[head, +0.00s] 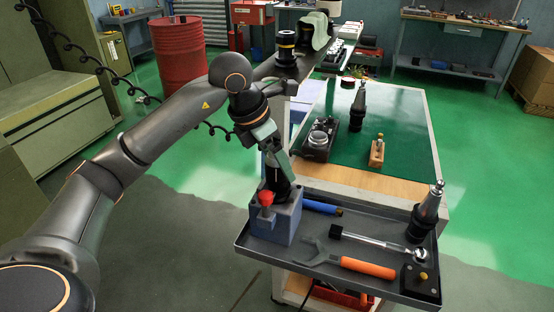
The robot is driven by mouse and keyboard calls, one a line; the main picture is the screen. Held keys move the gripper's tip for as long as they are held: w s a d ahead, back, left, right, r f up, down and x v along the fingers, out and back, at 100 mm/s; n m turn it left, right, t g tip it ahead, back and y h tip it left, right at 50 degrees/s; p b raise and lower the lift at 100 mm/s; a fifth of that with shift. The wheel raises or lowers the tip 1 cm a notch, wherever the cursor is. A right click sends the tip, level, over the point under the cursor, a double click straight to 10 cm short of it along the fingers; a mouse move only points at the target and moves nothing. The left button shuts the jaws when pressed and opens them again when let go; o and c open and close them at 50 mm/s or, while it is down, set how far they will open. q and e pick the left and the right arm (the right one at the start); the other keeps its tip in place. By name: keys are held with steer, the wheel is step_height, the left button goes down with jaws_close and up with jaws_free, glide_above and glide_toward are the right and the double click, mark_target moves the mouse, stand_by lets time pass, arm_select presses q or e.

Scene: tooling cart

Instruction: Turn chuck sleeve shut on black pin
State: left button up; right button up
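My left gripper (272,150) reaches down from my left arm to a black chuck (279,188) standing in a blue block (289,224). Its pale fingers are at the chuck's upper part. They overlap it in this view, so I cannot tell whether they are shut on it. A red knob (266,198) shows at the front of the block. The chuck's sleeve and top are largely covered by the gripper. I cannot make out a black pin in the chuck. My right gripper is not in view.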

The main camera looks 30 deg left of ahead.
arm_select(q)
steer(key=shift+f, duration=0.1)
steer(key=c, duration=1.4)
steer(key=shift+o, duration=0.2)
steer(key=shift+m, duration=0.3)
steer(key=m, duration=0.2)
steer(key=m+g+h+p, duration=0.1)
steer(key=m, duration=0.1)
steer(key=shift+w+m+h, duration=0.1)
steer(key=shift+m+h, duration=0.2)
steer(key=shift+m, duration=0.1)
steer(key=m+g, duration=0.1)
steer(key=m, duration=0.1)
steer(key=m+g+h+p, duration=0.1)
steer(key=m, duration=0.2)
steer(key=shift+m, duration=0.3)
steer(key=o, duration=1.4)
steer(key=shift+c, duration=0.2)
